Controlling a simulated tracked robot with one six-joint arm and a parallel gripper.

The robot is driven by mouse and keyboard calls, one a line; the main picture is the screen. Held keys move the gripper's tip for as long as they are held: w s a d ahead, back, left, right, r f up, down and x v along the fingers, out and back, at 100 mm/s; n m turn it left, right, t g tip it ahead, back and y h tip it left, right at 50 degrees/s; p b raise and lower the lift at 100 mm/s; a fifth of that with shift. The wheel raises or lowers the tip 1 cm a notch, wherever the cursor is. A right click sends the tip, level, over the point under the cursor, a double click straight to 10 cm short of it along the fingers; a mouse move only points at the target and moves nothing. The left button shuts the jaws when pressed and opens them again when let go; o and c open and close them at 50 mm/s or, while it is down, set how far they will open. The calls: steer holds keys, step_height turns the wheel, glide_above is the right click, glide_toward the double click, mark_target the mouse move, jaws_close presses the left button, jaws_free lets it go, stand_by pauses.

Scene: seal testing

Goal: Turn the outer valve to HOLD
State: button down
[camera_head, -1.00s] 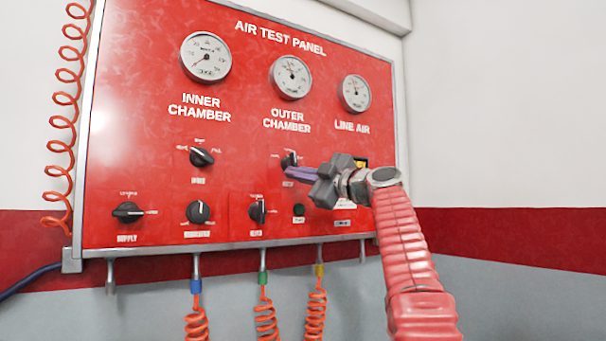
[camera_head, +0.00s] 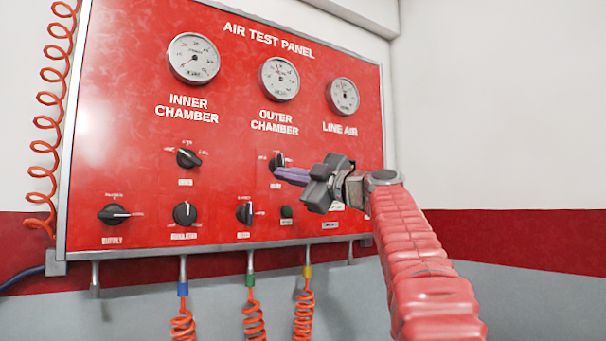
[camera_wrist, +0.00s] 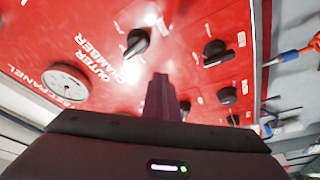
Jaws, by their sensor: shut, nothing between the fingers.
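The outer valve (camera_head: 277,161) is a black knob on the red air test panel, below the OUTER CHAMBER lettering. In the wrist view the outer valve (camera_wrist: 137,43) lies up and left of my dark fingers (camera_wrist: 160,78), with a visible gap in the picture. I cannot tell whether they touch.
The inner valve (camera_head: 188,158) is to the left. Gauges line the top. Coiled orange hoses (camera_head: 254,318) hang below. Space right of the panel is clear.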

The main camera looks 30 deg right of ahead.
steer(key=s, duration=0.1)
steer(key=s+d, duration=0.1)
steer(key=s, duration=0.1)
steer(key=s+d, duration=0.1)
steer(key=shift+s+r, duration=0.1)
steer(key=shift+s, duration=0.1)
